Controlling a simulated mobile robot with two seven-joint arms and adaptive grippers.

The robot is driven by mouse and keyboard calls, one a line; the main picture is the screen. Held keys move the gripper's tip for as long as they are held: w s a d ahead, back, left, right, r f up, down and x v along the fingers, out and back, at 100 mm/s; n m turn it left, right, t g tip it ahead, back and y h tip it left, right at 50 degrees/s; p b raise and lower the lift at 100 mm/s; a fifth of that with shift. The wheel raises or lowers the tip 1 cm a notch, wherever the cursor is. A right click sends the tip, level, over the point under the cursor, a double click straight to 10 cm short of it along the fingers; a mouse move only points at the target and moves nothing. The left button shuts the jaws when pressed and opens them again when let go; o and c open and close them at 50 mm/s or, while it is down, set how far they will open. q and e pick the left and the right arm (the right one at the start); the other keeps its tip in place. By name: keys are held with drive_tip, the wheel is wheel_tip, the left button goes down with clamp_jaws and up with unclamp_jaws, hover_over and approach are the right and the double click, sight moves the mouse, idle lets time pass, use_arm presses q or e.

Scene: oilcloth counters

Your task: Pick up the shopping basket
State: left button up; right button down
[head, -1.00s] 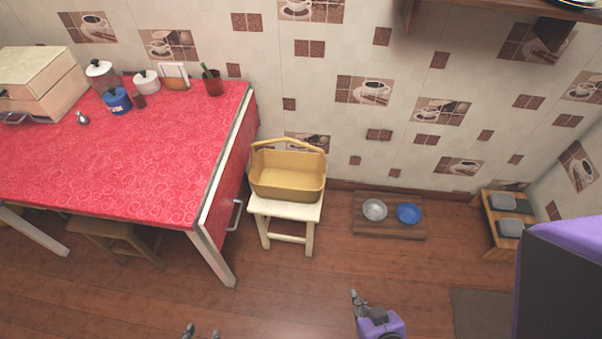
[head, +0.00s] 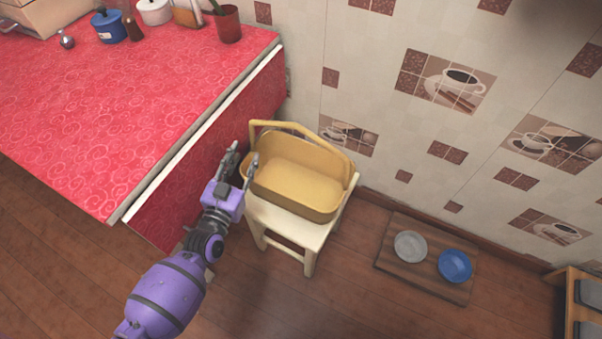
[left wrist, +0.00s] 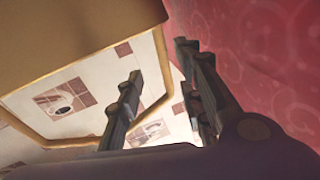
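The yellow shopping basket (head: 300,180) stands upright on a small cream stool (head: 300,232), its arched handle (head: 290,126) raised at the back. My left gripper (head: 242,160) is at the basket's left end, open and empty. Its right finger overlaps the basket's edge in the head view; I cannot tell if it touches. In the left wrist view the basket's body (left wrist: 70,35) fills the upper left, and the side of the handle runs down between the spread fingers (left wrist: 160,65) in the picture. My right gripper is not in view.
The red-topped counter (head: 120,110) with jars and a red pot (head: 228,24) is close to the left of my left gripper. The tiled wall (head: 400,140) is behind the basket. A wooden board (head: 425,284) with a grey and a blue bowl (head: 455,266) lies on the floor to the right.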

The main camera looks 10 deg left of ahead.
sight(251, 137)
use_arm(q)
drive_tip(key=w, duration=0.5)
drive_tip(key=w+r, duration=0.1)
drive_tip(key=w, duration=0.1)
drive_tip(key=shift+w+d, duration=0.35)
clamp_jaws()
drive_tip(key=shift+r, duration=0.15)
